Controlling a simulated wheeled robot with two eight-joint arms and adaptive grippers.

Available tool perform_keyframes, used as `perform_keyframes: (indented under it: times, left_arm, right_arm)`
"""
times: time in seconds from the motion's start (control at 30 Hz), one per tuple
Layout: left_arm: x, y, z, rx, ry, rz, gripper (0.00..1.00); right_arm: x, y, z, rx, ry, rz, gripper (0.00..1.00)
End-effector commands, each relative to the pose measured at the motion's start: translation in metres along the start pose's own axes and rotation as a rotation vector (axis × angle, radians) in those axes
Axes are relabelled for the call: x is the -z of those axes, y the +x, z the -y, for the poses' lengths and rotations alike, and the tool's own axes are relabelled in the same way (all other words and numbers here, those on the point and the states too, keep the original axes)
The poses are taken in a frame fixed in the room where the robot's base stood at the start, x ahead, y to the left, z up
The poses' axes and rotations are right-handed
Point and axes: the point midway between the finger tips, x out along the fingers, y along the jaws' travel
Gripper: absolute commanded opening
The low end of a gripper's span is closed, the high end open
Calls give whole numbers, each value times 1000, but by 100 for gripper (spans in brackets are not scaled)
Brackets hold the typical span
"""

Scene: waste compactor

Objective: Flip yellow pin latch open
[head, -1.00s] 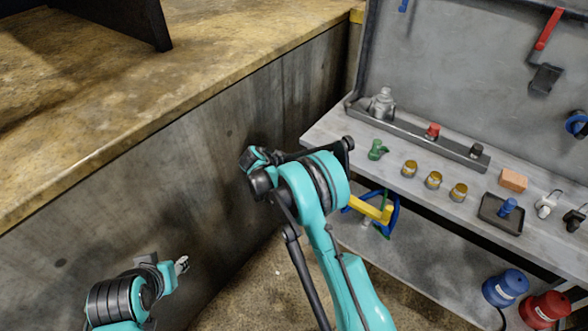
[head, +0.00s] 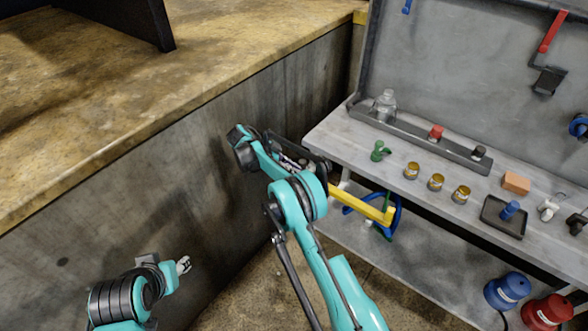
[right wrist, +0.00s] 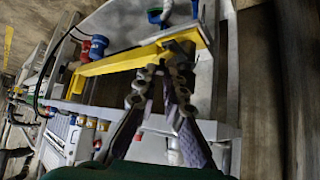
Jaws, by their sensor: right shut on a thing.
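The yellow pin latch shows as a yellow bar (head: 362,205) below the workbench's left end in the head view. Its far end is near a blue ring, and its near end is partly hidden behind my right arm. In the right wrist view, the yellow bar (right wrist: 125,62) runs across the upper middle. My right gripper (right wrist: 163,70) is shut on the bar near its bracket end, with its fingertips close together there. In the head view my right gripper is largely hidden by its own arm. My left gripper (head: 184,265) hangs at lower left, away from the latch; its jaw state is unclear.
The grey workbench (head: 345,142) carries a clear bottle (head: 385,105), a green item (head: 379,151), several small jars and a dark tray (head: 490,222). Blue (head: 507,290) and red (head: 548,312) containers stand lower right. A concrete wall (head: 150,200) rises left of my right arm.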

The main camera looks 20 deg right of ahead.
Motion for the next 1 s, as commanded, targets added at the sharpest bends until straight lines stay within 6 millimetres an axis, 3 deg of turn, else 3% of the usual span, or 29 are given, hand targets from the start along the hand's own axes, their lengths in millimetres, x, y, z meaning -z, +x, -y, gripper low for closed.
perform_keyframes:
  times: [0.5, 0.53, 0.6, 1.0]
  left_arm:
    - [0, 0, 0, 0, 0, 0, 40]
    - [0, 0, 0, 0, 0, 0, 40]
    - [0, 0, 0, 0, 0, 0, 40]
    - [0, 0, 0, 0, 0, 0, 40]
  right_arm:
    - [-1, 2, -1, -16, 12, 3, 0]
    - [-1, 2, -1, -16, 12, 3, 17]
    - [-1, 2, -1, -16, 12, 3, 32]
    - [-1, -5, 0, -13, 12, 1, 32]
